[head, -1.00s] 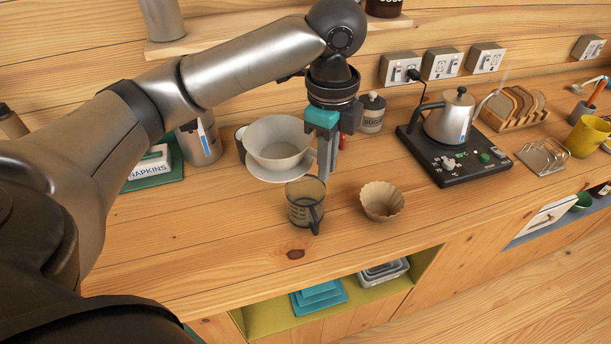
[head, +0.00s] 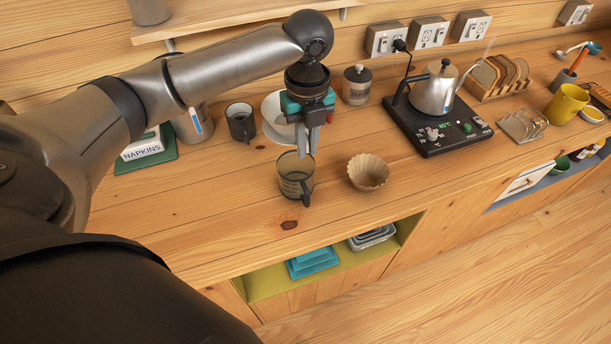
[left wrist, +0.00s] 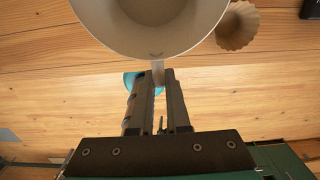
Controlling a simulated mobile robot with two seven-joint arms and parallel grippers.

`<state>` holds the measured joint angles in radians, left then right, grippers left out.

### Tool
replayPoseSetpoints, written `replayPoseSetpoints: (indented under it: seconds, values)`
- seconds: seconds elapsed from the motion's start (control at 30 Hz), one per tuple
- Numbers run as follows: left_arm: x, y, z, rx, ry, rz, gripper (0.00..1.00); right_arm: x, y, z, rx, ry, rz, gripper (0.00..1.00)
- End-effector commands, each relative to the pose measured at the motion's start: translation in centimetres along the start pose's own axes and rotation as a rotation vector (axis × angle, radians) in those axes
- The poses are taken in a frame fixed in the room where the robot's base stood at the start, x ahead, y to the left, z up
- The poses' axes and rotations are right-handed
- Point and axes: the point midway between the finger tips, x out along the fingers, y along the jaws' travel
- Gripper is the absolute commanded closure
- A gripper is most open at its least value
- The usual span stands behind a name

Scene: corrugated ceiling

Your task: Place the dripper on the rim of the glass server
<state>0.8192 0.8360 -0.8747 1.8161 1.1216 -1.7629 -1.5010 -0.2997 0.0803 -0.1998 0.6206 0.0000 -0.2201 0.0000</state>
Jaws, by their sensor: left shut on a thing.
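My left gripper (head: 307,150) points down and is shut on the pale dripper (head: 272,112). The dripper is held behind the fingers and is partly hidden by them in the head view. In the left wrist view the dripper (left wrist: 155,40) is a large open cone just beyond the fingertips (left wrist: 158,78). The smoky glass server (head: 295,178) stands upright on the counter, below and just in front of the fingertips, its handle toward me. I cannot make out the server in the left wrist view. The dripper is apart from it. My right gripper is not in view.
A fluted paper filter (head: 368,172) stands right of the server. A dark mug (head: 241,122), a sugar jar (head: 357,84) and napkins (head: 143,147) stand behind or left. A kettle (head: 435,92) sits on a black base at right. The front counter is mostly clear.

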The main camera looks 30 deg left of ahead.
Motion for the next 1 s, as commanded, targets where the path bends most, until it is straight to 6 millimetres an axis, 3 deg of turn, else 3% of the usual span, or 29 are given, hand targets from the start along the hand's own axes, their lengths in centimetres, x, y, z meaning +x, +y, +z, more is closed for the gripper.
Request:
replayPoseSetpoints:
  seconds: [0.1,0.3,0.53,0.73,1.0]
  values:
    - [3.3,0.1,-0.1,0.000,0.003,0.004,1.00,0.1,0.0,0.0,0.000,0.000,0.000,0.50]
    - [6.6,-0.1,-0.1,0.001,0.001,-0.001,1.00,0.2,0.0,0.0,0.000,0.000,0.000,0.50]
    - [8.3,0.0,-0.1,-0.001,0.000,0.000,1.00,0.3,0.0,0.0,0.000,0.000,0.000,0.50]
    - [11.2,0.0,-0.1,0.000,0.001,0.001,1.00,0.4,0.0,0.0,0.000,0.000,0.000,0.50]
    - [11.5,-0.1,0.0,0.000,-0.001,-0.002,1.00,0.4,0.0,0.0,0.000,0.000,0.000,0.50]
